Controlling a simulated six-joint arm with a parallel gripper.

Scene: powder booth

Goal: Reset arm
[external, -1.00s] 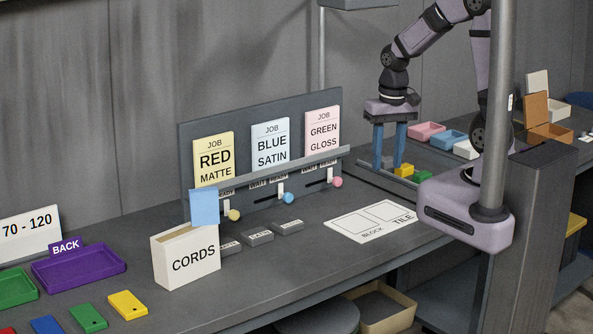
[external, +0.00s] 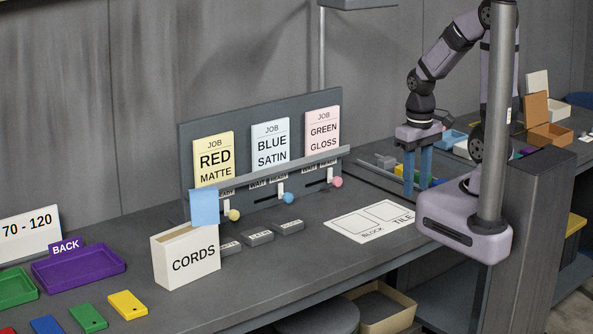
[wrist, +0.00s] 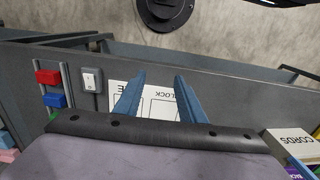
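My gripper (external: 416,187) hangs fingers-down at the right of the bench, just above or beside the right end of the white BLOCK/TILE sheet (external: 352,229). In the wrist view my gripper (wrist: 159,76) has its two blue fingers well apart with nothing between them. The sheet (wrist: 160,107) shows below and between the fingers there, partly hidden by them. Whether the fingertips touch the bench is hard to tell.
Yellow (external: 402,169) and green blocks lie behind the fingers. Red (wrist: 48,77) and blue (wrist: 55,101) pieces sit on a rail beside a white switch (wrist: 90,83). The job-card board (external: 262,140) and CORDS box (external: 187,258) stand left.

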